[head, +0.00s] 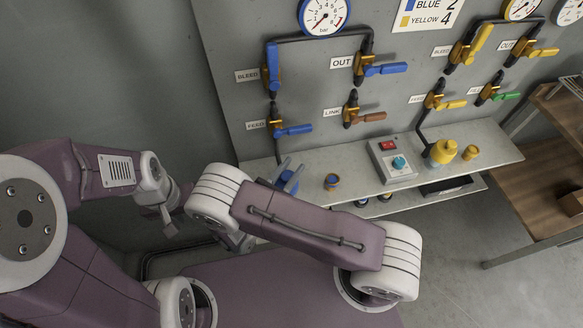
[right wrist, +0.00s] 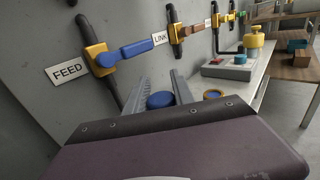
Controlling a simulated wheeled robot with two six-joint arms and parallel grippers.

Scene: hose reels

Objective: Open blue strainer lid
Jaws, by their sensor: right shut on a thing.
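The blue strainer lid (right wrist: 160,100) sits between the two grey fingers of my right gripper (right wrist: 158,94) in the right wrist view. The gripper is shut on it. In the head view the right gripper (head: 289,177) is at the shelf's left end, with the blue lid (head: 287,184) partly visible between its fingers. The strainer body below is hidden by my arm. My left gripper (head: 166,218) hangs at the left, away from the shelf; its jaw opening is unclear.
A small blue-rimmed cup (head: 331,182) stands right of the lid. Further along the shelf (head: 400,200) are a grey switch box (head: 393,162), a yellow strainer (head: 443,152) and a yellow cup (head: 470,153). The blue FEED lever (head: 294,131) points right above the right gripper.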

